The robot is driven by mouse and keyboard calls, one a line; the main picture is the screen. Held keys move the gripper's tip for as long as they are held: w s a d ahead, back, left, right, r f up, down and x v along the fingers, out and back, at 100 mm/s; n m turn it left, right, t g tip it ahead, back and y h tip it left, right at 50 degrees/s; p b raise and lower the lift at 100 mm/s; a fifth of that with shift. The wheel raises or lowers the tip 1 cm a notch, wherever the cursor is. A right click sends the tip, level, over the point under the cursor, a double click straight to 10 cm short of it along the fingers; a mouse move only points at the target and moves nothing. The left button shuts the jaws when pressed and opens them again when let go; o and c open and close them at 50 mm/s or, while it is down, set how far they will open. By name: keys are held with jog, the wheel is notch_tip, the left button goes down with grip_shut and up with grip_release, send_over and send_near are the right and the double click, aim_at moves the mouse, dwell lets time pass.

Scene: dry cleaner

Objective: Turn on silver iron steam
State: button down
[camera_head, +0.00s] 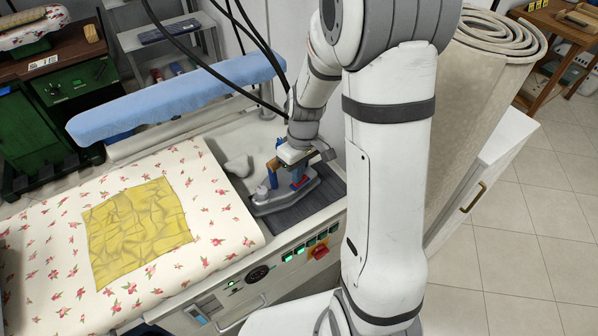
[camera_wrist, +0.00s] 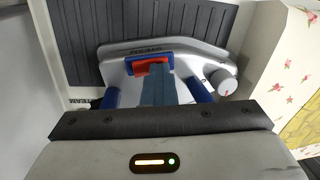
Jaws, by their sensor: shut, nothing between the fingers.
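The silver iron (camera_head: 285,197) stands on a dark ribbed rest at the right end of the ironing table. It has a blue handle and a red switch (camera_head: 300,183). In the wrist view the iron's silver body (camera_wrist: 120,72) lies across the upper middle, with the red switch (camera_wrist: 152,67) in a blue housing and a round grey knob (camera_wrist: 222,82) at its right. My gripper (camera_wrist: 157,80) is shut and empty, its fingers pointing at the red switch from close by. I cannot tell whether they touch it. In the head view my gripper is right above the iron.
A floral ironing board (camera_head: 225,220) with a yellow cloth (camera_head: 135,230) lies left of the iron. A blue padded arm (camera_head: 180,97) runs behind. The table's front panel has green switches and a red knob (camera_head: 319,252). A white cabinet (camera_head: 485,180) stands right.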

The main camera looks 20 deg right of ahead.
jog(key=shift+w+d+r, duration=0.1)
jog(key=shift+w+d, duration=0.2)
jog(key=shift+d, duration=0.25)
notch_tip(320, 180, up, 14)
jog(key=a+p, duration=0.1)
jog(key=shift+s+a+p, duration=0.25)
jog(key=shift+s+p, duration=0.1)
jog(key=shift+s, duration=0.1)
jog(key=s+r+m+t, duration=0.2)
jog(key=s+m, duration=0.1)
jog(key=s, duration=0.4)
jog(key=s+d+r+m+t+h, duration=0.1)
jog(key=s+r+m, duration=0.1)
jog(key=s, duration=0.6)
jog(key=shift+d+r+m+t, duration=0.25)
jog(key=shift+r+m+t, duration=0.15)
jog(key=shift+r, duration=0.05)
